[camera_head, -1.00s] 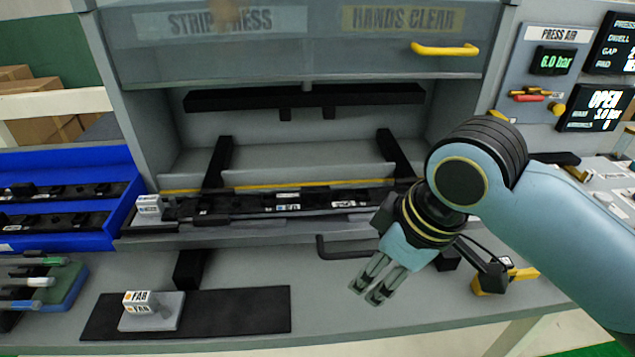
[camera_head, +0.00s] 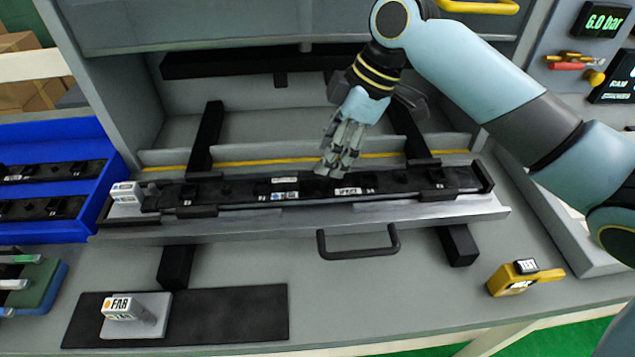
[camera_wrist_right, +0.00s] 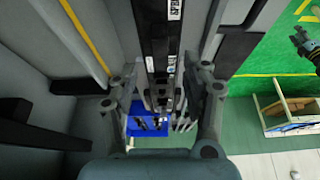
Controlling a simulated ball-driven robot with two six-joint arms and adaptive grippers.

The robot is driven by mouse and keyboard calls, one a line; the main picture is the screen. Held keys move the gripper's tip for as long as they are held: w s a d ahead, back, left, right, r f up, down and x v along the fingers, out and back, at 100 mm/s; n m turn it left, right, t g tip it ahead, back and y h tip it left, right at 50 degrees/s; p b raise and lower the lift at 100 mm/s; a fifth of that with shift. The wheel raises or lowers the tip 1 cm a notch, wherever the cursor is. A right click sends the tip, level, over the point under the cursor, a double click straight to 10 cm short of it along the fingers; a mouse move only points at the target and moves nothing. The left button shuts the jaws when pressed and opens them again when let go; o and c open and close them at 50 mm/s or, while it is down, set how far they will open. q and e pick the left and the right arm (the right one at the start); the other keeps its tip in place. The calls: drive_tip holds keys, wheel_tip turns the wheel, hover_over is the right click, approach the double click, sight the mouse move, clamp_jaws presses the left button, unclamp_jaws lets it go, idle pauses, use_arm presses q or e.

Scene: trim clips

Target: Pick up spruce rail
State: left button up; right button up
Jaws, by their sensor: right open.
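A long black rail (camera_head: 310,190) with small white labels lies lengthwise in the pulled-out press tray (camera_head: 440,209). In the right wrist view the rail (camera_wrist_right: 156,38) runs down between the spread fingers of my right gripper (camera_wrist_right: 165,108).
A blue bin (camera_head: 98,215) with black rails stands at the left. A white tag block (camera_head: 125,193) sits at the tray's left end. A FAR block (camera_head: 135,312) rests on a dark mat (camera_head: 230,315). The tray handle (camera_head: 358,252) juts forward. A yellow tester (camera_head: 515,282) lies front right.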

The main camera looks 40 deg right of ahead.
sight(316, 182)
drive_tip(key=p+x, duration=0.1)
drive_tip(key=x, duration=0.3)
drive_tip(key=shift+f, duration=0.35)
drive_tip(key=shift+a+f, duration=0.1)
drive_tip(key=shift+f, duration=0.25)
drive_tip(key=c, duration=0.6)
use_arm(q)
drive_tip(key=shift+w+d+r, duration=0.4)
drive_tip(key=shift+w+r, duration=0.25)
drive_tip(key=shift+w, duration=0.05)
use_arm(e)
clamp_jaws()
